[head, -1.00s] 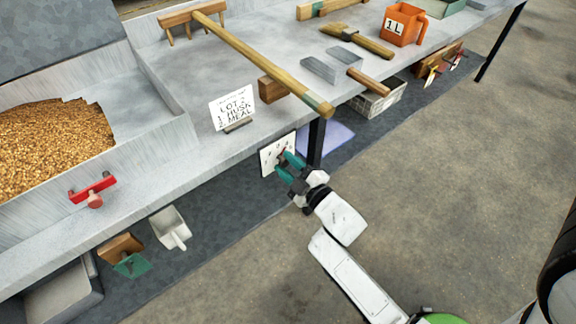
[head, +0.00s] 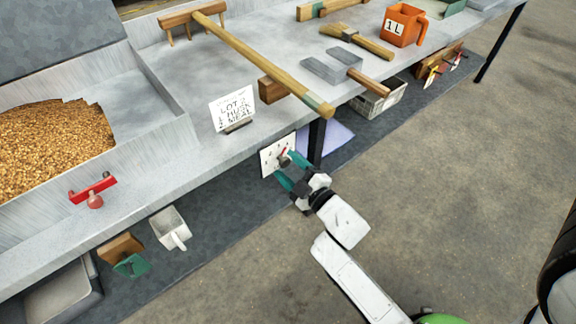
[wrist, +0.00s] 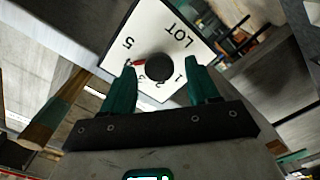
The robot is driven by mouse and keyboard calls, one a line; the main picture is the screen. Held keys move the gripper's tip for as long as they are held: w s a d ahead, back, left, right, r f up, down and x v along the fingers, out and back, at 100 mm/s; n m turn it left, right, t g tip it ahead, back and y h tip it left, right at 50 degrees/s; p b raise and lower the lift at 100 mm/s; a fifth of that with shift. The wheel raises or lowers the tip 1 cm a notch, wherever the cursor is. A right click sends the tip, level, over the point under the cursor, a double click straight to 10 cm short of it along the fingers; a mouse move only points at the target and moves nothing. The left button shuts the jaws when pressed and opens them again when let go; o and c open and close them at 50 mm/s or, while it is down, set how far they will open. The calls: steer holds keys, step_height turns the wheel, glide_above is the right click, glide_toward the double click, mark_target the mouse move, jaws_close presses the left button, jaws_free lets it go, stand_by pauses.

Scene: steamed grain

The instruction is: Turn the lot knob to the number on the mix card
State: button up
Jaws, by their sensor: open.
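The mix card (head: 232,107) stands on the bench; its top line reads LOT with a number that looks like 2, above lines for husk and meal. The white lot plate (head: 268,160) hangs below the bench edge. Its dark round knob (head: 283,159) also shows in the wrist view (wrist: 158,67), with numbers around it and the word LOT. A red pointer mark shows on the knob's left, between the 3 and the 5; the numeral there is partly hidden. My gripper (head: 290,172) is open, its teal fingers either side of the knob in the wrist view; contact is unclear.
A wooden rake (head: 262,68) lies across the bench, its handle end overhanging near the plate. A black table leg (head: 316,142) stands just right of the plate. A red handle (head: 93,190) and white scoop (head: 170,228) are left.

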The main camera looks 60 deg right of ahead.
steer(key=v, duration=1)
steer(key=shift+p, duration=0.3)
step_height(320, 180, down, 6)
steer(key=a+m+g+y, duration=0.1)
steer(key=a+m+g, duration=0.1)
steer(key=m+g, duration=0.55)
steer(key=s+a+g+y, duration=0.4)
steer(key=s+a+g, duration=0.4)
steer(key=s+g, duration=0.1)
step_height(320, 180, up, 18)
steer(key=p, duration=1.7)
steer(key=shift+f+p, duration=0.15)
steer(key=shift+p, duration=0.15)
steer(key=shift+s, duration=0.1)
